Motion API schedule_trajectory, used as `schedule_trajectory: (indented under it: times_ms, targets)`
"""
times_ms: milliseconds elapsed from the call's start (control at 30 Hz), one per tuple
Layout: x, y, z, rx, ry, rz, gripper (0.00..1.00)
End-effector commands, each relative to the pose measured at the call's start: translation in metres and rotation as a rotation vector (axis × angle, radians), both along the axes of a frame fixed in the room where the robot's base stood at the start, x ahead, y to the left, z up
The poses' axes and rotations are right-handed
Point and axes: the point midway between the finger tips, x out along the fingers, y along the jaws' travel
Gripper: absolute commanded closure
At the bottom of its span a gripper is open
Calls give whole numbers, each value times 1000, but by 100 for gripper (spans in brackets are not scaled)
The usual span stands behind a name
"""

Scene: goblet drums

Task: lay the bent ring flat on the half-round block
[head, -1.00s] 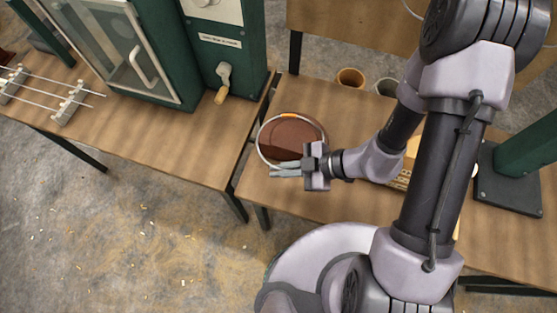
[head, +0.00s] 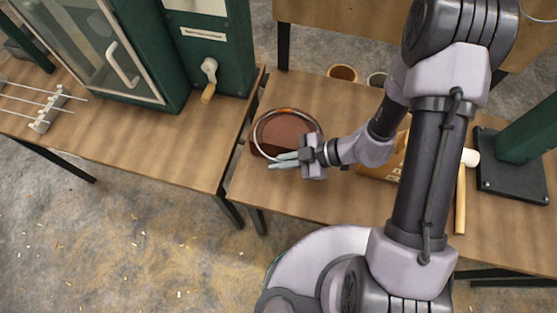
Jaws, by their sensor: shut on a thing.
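The bent ring (head: 264,122) is a thin light metal hoop with an orange-brown patch on its far side. My gripper (head: 284,161) is shut on the near side of the ring. The half-round block (head: 284,134) is dark reddish brown and sits on the table near its left end. The ring is over the block and frames most of its top in the head view. I cannot tell whether the ring touches the block. My gripper's fingers hide part of the block's near edge.
The wooden table (head: 300,194) has bare room in front of the block. Behind it stand an orange-brown cup (head: 343,73) and a grey cup (head: 377,79). A mallet (head: 461,190) and a dark base plate (head: 512,176) are at the right. A green cabinet (head: 228,60) stands at the left.

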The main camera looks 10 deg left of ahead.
Motion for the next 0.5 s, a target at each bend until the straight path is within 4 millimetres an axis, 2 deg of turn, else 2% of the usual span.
schedule_trajectory:
  times_ms: [500]
  targets:
    - [0, 0, -2, -3, -29, -2, 100]
